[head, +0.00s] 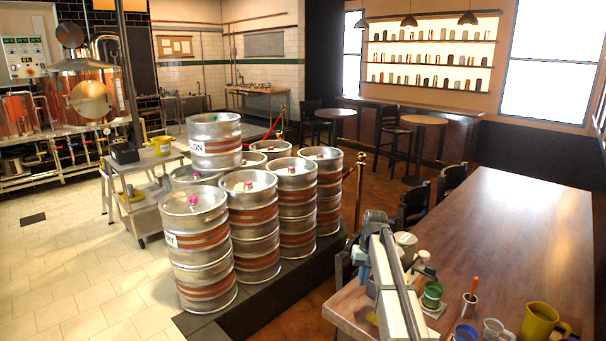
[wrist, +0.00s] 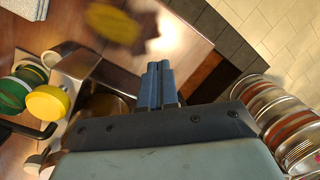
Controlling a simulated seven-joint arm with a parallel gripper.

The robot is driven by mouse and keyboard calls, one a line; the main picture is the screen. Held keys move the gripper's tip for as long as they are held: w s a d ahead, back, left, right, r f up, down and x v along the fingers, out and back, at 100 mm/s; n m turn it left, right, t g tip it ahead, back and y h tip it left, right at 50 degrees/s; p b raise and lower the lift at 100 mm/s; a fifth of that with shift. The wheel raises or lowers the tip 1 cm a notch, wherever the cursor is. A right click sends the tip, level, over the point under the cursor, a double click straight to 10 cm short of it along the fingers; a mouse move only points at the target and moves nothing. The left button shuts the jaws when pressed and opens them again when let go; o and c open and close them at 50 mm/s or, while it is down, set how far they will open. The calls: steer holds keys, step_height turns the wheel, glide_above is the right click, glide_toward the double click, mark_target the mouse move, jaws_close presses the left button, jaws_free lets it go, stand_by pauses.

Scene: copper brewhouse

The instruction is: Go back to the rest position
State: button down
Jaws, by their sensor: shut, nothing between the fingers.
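My gripper shows in the wrist view (wrist: 161,84) with its two blue-grey fingers pressed together and nothing between them. It points over the edge of the wooden table, with the tiled floor beyond. In the head view my arm rises over the near left end of the wooden table (head: 490,230); I cannot make out the fingertips there. Green and yellow items (wrist: 45,100) lie to the left of the fingers in the wrist view. A blurred yellow thing (wrist: 115,22) shows above them.
Several steel kegs (head: 255,225) stand on a dark platform left of the table. A green cup (head: 432,294), a pot with an orange-handled tool (head: 469,306), a clear jug (head: 495,330) and a yellow pitcher (head: 540,322) stand near my arm. The table's far part is clear.

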steer(key=s+a+f+n+g, duration=0.1)
steer(key=s+a+f+n, duration=0.15)
steer(key=a+f, duration=0.55)
steer(key=s+a+f+g, duration=0.2)
steer(key=s+a+f, duration=0.1)
steer(key=s+f, duration=1.05)
steer(key=s+d+f+m+g, duration=0.15)
steer(key=s+d+f, duration=0.25)
steer(key=s+f, duration=1.15)
steer(key=s+d+f, duration=0.1)
steer(key=s+f, duration=0.2)
steer(key=s, duration=0.9)
steer(key=s+d+f+g+h, duration=0.1)
steer(key=s+d+f, duration=0.1)
steer(key=s, duration=1)
steer(key=shift+s+d+f+m, duration=0.2)
steer(key=shift+s+f+m, duration=0.2)
steer(key=shift+f, duration=0.15)
